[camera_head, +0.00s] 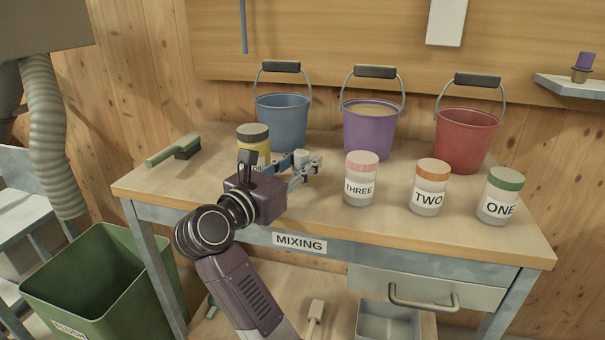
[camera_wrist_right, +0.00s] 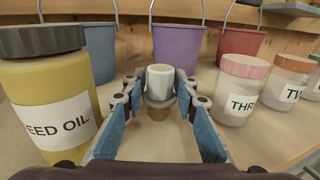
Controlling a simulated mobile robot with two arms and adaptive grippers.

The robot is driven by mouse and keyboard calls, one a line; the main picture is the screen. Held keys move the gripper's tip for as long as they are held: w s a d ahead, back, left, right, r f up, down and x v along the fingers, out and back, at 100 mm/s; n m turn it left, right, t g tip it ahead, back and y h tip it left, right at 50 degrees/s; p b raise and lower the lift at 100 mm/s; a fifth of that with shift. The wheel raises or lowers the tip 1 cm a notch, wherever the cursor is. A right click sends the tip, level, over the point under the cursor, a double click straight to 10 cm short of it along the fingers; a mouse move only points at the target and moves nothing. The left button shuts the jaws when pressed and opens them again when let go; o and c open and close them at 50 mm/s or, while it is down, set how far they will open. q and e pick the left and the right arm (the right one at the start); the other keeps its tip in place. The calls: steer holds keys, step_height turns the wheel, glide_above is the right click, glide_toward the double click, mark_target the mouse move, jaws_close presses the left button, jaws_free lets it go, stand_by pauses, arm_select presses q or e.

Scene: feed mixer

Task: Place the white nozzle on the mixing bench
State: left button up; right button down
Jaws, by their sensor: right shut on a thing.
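The white nozzle (camera_wrist_right: 160,80) stands upright between the fingers of my right gripper (camera_wrist_right: 160,92) in the wrist view, with a grey collar and a tan lower part below. It also shows small in the head view (camera_head: 301,156), partly covered by the fingers. My right gripper (camera_head: 302,168) is shut on it, over the mixing bench (camera_head: 325,222). I cannot tell whether its bottom touches the bench top. My left gripper is not in view.
A yellow feed oil jar (camera_head: 251,143) stands close left of my right gripper. Jar THREE (camera_head: 361,180) is to its right, then jars TWO (camera_head: 430,188) and ONE (camera_head: 499,197). Blue (camera_head: 283,122), purple (camera_head: 369,135) and red (camera_head: 465,140) buckets stand behind. A green brush (camera_head: 174,151) lies left.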

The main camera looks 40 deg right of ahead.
step_height(320, 180, down, 2)
steer(key=shift+f, duration=0.1)
steer(key=shift+f+b, duration=0.2)
steer(key=shift+b, duration=0.15)
steer(key=c, duration=1.5)
jaws_free()
steer(key=shift+r, duration=0.15)
